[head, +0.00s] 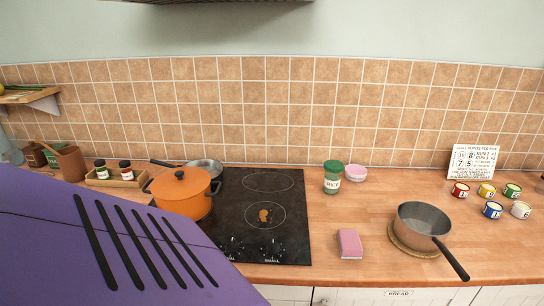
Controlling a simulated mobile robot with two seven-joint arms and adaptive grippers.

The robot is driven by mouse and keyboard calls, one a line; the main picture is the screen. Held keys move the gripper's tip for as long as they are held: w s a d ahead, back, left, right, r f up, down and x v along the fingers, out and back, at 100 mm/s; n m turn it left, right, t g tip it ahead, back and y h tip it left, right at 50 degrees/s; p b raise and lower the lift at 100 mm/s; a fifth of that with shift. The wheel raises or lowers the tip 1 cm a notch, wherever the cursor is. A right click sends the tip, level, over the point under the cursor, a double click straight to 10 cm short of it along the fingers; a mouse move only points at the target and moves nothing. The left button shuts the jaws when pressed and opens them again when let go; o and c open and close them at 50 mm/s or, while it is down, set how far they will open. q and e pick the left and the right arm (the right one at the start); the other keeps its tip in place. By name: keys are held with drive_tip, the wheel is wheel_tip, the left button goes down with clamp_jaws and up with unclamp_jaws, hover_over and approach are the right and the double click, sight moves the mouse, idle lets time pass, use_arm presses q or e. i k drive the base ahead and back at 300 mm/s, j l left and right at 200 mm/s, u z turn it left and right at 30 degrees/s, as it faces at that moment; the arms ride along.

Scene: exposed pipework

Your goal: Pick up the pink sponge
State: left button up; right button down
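The pink sponge (350,244) lies on the wooden counter near its front edge, right of the black hob and left of a saucepan. It is a small block with a paler front side, and nothing touches it. Neither of my grippers is in view.
A grey saucepan (424,221) sits on a round wooden mat, its handle pointing to the front right. A green-lidded jar (332,177) and pink dish (355,172) stand behind the sponge. An orange pot (182,194) is on the hob (264,217). Counter around the sponge is clear.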

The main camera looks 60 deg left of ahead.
sight(350, 246)
drive_tip(key=u, duration=1.65)
